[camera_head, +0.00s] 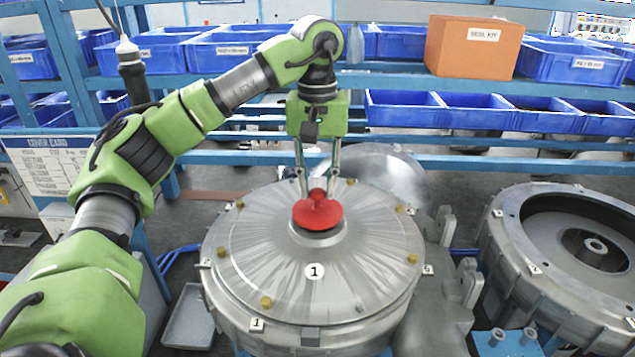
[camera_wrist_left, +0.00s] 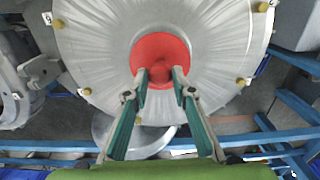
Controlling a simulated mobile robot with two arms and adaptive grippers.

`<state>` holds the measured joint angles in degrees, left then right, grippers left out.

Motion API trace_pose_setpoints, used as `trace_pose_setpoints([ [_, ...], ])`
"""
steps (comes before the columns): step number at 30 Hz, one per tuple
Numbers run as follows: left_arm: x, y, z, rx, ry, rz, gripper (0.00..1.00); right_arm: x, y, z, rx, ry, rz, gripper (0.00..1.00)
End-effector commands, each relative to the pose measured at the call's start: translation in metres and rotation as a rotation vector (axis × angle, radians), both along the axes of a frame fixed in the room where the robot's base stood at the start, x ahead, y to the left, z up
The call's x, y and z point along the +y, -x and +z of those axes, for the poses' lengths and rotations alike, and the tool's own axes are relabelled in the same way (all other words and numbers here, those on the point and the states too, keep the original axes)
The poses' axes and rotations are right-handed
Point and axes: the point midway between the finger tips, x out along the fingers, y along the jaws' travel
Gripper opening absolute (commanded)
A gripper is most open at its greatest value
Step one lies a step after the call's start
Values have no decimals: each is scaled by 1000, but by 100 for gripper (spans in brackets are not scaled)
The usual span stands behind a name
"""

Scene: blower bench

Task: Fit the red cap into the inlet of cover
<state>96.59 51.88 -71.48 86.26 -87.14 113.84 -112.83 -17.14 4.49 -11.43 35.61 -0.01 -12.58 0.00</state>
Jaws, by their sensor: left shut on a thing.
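The red cap (camera_head: 318,212) is a round disc with a knob on top. It is over the inlet (camera_head: 318,237) at the centre of the round metal cover (camera_head: 262,262), which carries a label "1". My left gripper (camera_head: 318,190) comes down from above and is shut on the cap's knob. In the left wrist view the cap (camera_wrist_left: 160,48) shows at the fingertips (camera_wrist_left: 160,76), over the middle of the cover (camera_wrist_left: 98,40). The cap hides most of the inlet, so I cannot tell whether it is seated or just above. My right gripper is not in view.
A second round housing (camera_head: 510,245) with an open centre stands at the right. A shelf with blue bins (camera_head: 235,48) and an orange box (camera_head: 472,47) is behind. A grey tray (camera_head: 190,318) lies low at the left of the cover.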

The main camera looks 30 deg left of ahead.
Motion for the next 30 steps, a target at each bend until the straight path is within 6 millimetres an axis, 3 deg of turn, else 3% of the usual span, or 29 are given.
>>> trace_pose_setpoints([
  [30,0,0,-10,-1,0,0,1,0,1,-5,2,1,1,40],
])
